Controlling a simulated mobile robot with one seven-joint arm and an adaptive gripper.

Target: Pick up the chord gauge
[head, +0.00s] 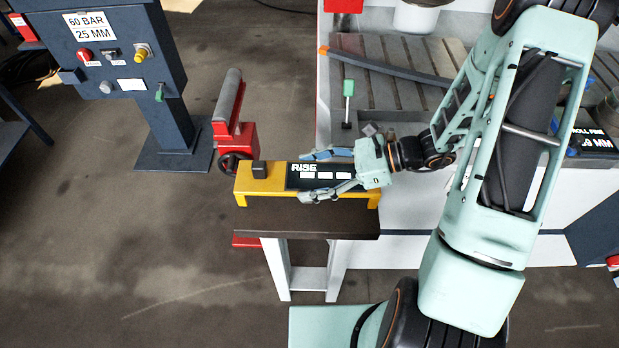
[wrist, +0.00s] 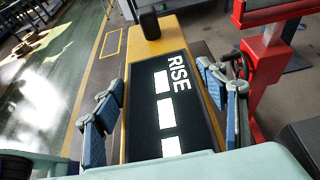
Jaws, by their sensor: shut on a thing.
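The chord gauge (head: 273,184) is a long yellow bar with a black panel marked RISE, white display windows and a small black block at its left end. It lies over a dark brown shelf (head: 300,224); I cannot tell whether it touches the shelf. My gripper (head: 308,176) reaches in from the right, with one blue-padded finger along each long side of the gauge, shut on it. In the wrist view the gauge (wrist: 163,45) runs away between the two fingers (wrist: 162,88), its black block at the far end. Its near end is hidden by my gripper.
A red stand with a grey roller (head: 228,95) and handwheel is close behind the gauge's left end. A blue control pedestal (head: 130,70) stands at upper left. The slatted machine bed (head: 380,50) holds a green-handled tool (head: 348,95) and a dark curved bar (head: 390,68). Floor at left is clear.

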